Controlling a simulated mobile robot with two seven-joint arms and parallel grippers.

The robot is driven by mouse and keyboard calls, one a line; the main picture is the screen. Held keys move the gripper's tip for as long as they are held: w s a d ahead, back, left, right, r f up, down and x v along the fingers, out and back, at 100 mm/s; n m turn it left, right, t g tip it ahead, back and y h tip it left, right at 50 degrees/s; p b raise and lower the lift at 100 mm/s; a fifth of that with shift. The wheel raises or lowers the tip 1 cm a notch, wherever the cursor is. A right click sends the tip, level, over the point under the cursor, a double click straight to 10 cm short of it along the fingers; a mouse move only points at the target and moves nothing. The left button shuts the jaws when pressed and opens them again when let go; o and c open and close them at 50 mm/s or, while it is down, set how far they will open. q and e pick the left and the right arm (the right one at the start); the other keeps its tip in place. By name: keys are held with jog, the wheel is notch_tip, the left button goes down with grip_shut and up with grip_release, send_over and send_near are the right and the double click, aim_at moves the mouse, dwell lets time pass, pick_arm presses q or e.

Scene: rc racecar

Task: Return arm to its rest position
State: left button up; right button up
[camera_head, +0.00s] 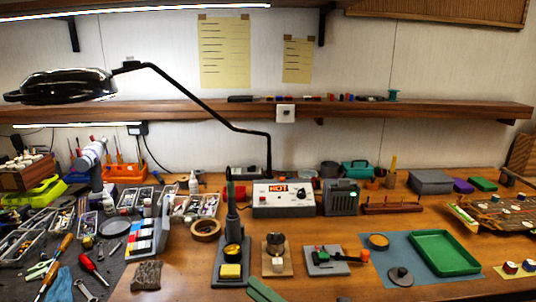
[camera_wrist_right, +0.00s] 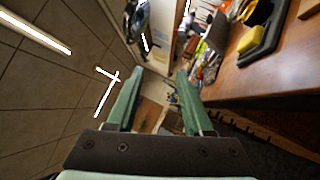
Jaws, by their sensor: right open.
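My right gripper (camera_wrist_right: 160,75) shows in the right wrist view as two green fingers spread apart. Nothing is between them, so it is open and empty. In the head view only a green finger of the right gripper (camera_head: 264,291) shows at the bottom edge, in front of the soldering iron stand; the rest of it is cut off. In the wrist view the wooden workbench (camera_wrist_right: 270,85) lies to the right of the fingers, and the gripper appears off its front edge. My left gripper is in neither view.
A soldering stand (camera_head: 229,252) with a yellow sponge (camera_head: 231,271) is close to the right gripper. Tools crowd the left. A black lamp (camera_head: 65,86) overhangs the bench.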

jog(key=s+d+f+m+t+h+p, duration=0.1)
jog(key=s+d+f+m+t+h, duration=0.1)
jog(key=d+f+m+h, duration=0.55)
jog(key=s+d+f+m+t+h, duration=0.1)
jog(key=s+d+f+m+h, duration=0.2)
jog(key=f+m, duration=0.7)
jog(key=s+d+f+m+g+h, duration=0.2)
jog(key=s+d+f+m+g, duration=0.1)
jog(key=s+f+m, duration=0.3)
jog(key=s+d+f+m+g+h, duration=0.2)
jog(key=s+d+f+m+h, duration=0.1)
jog(key=s+f+m, duration=0.3)
jog(key=shift+s+d+m+g+p, duration=0.4)
jog(key=shift+s+d, duration=0.5)
jog(key=shift+s, duration=0.25)
